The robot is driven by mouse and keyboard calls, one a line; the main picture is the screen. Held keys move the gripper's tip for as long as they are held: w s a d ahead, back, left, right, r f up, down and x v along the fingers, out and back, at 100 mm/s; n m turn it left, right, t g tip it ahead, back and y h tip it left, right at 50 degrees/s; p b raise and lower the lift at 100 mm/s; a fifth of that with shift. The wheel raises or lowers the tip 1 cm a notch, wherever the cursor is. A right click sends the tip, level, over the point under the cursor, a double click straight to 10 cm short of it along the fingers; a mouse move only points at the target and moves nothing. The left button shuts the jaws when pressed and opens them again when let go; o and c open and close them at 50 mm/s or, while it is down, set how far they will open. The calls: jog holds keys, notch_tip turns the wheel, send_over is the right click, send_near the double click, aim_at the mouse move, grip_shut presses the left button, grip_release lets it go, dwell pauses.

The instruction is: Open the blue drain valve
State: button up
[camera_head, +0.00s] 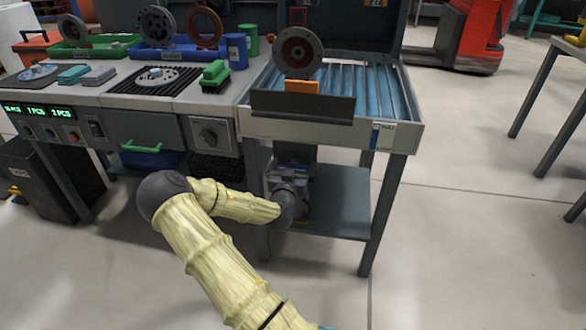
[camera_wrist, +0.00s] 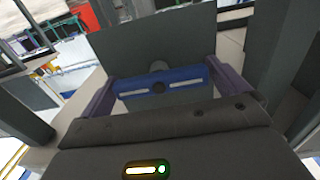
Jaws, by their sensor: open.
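The blue drain valve (camera_wrist: 185,78) shows in the wrist view as a blue bar handle with a dark hub and two pale stripes. It lies crosswise before a dark grey panel. My gripper (camera_wrist: 160,84) is open, with one finger near each end of the blue bar. I cannot tell whether the fingers touch it. In the head view my gripper (camera_head: 291,166) is low under the roller conveyor's front end, above the lower shelf. The valve is mostly hidden there behind my wrist.
The roller conveyor (camera_head: 375,90) stands above my gripper, with a dark front plate (camera_head: 301,106) and a disc (camera_head: 298,52) upright on it. A table leg (camera_head: 385,215) stands to the right. The lower shelf (camera_head: 342,205) is bare at right.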

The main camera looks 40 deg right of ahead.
jog(key=c, duration=0.7)
jog(key=shift+n+p, duration=0.3)
jog(key=shift+n, duration=0.1)
jog(key=n+p, duration=0.1)
jog(key=n, duration=0.2)
jog(key=shift+p, duration=0.35)
jog(key=n+p, duration=0.1)
jog(key=n, duration=0.4)
jog(key=shift+p, duration=0.4)
jog(key=n+p, duration=0.1)
jog(key=n, duration=0.3)
jog(key=shift+a+f+n, duration=0.1)
jog(key=shift+n, duration=0.2)
jog(key=shift+f+n+p, duration=0.1)
jog(key=shift+n+p, duration=0.45)
jog(key=shift+n, duration=1.75)
